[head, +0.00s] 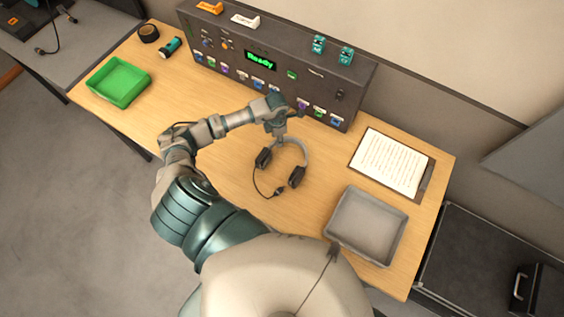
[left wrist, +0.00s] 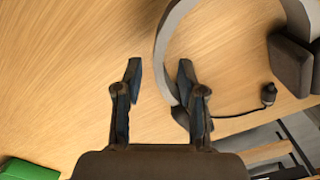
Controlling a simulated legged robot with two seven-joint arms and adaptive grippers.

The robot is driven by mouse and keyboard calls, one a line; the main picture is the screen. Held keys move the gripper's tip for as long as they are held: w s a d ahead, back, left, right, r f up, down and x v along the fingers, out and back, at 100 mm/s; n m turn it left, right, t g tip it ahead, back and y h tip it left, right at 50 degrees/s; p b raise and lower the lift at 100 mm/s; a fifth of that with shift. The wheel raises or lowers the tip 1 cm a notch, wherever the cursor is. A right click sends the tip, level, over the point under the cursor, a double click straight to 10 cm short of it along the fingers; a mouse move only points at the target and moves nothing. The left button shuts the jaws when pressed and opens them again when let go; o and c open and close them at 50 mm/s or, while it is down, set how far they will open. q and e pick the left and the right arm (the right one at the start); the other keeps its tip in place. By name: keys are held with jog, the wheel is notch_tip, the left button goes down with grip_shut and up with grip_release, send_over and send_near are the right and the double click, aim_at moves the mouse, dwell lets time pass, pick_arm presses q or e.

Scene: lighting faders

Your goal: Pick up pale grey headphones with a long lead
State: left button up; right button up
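The pale grey headphones (head: 304,151) lie on the wooden table with dark ear cups and a thin black lead curling to the left and front. My left gripper (head: 279,135) is above the top of their band. In the left wrist view the two fingers (left wrist: 160,82) are apart with nothing gripped. The headband (left wrist: 164,38) curves past the right fingertip and partly behind that finger; I cannot tell the height gap. One ear cup (left wrist: 291,62) and a plug on the lead (left wrist: 268,94) show at right. My right gripper is not in view.
A dark fader console (head: 330,85) stands close behind the headphones. A grey tray (head: 335,228) and a paper sheet (head: 389,162) lie to the right. A green tray (head: 118,82), a tape roll (head: 148,33) and a small teal cylinder (head: 169,46) are at left.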

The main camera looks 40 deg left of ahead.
pick_arm(q)
notch_tip(320, 180, down, 2)
jog(key=shift+w, duration=0.1)
grip_shut()
jog(key=shift+r, duration=0.15)
